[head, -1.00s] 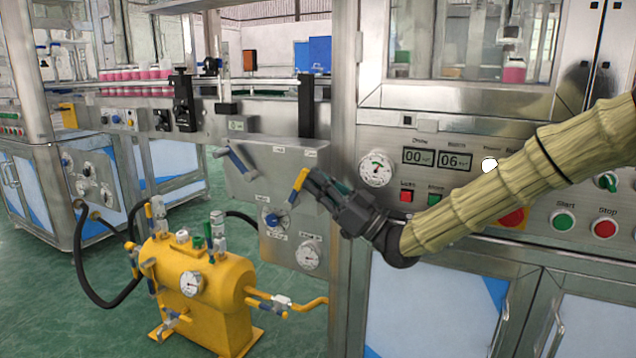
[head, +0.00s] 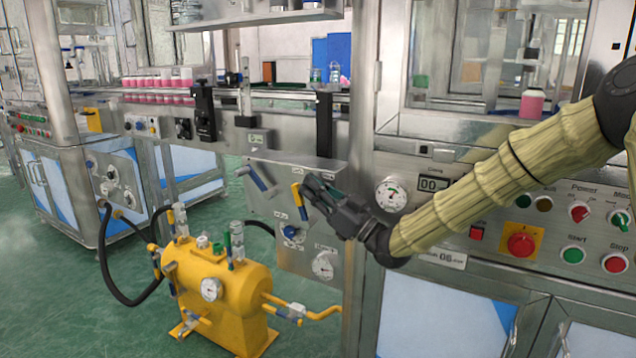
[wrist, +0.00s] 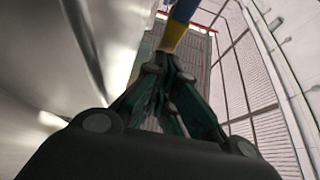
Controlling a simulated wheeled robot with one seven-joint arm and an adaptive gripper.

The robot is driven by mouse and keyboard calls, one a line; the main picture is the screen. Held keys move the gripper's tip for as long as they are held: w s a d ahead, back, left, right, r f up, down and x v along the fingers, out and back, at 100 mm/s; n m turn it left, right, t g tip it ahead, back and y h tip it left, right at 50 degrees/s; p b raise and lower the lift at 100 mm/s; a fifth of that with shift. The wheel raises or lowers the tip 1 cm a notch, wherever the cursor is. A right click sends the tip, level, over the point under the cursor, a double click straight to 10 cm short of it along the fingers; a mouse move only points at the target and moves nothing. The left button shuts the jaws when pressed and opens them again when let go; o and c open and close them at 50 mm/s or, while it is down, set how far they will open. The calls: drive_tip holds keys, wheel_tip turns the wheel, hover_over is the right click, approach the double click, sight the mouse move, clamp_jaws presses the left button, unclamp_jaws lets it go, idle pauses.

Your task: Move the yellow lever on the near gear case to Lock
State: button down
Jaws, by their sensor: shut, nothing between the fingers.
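The near gear case (head: 272,218) is a grey metal box on the machine's front, left of my arm in the head view. Its yellow lever (head: 299,200) points up and slightly left from its pivot. In the wrist view the lever (wrist: 173,37) shows yellow with a blue part just beyond my fingertips. My gripper (head: 308,188) is shut and empty, with its tips at the right side of the lever, touching or very close. I cannot tell which. A blue lever (head: 257,179) sits on the case's upper left. The lever's labels are too small to read.
A yellow tank (head: 222,290) with pipes stands on the floor below the case. The control panel (head: 455,215) is behind my arm. Green floor (head: 60,290) is open at the left.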

drive_tip(key=shift+w+a+r+h+p, duration=0.15)
drive_tip(key=shift+a+h+p, duration=0.2)
drive_tip(key=shift+p, duration=0.2)
drive_tip(key=shift+g, duration=0.3)
drive_tip(key=v, duration=1.2)
idle(1.5)
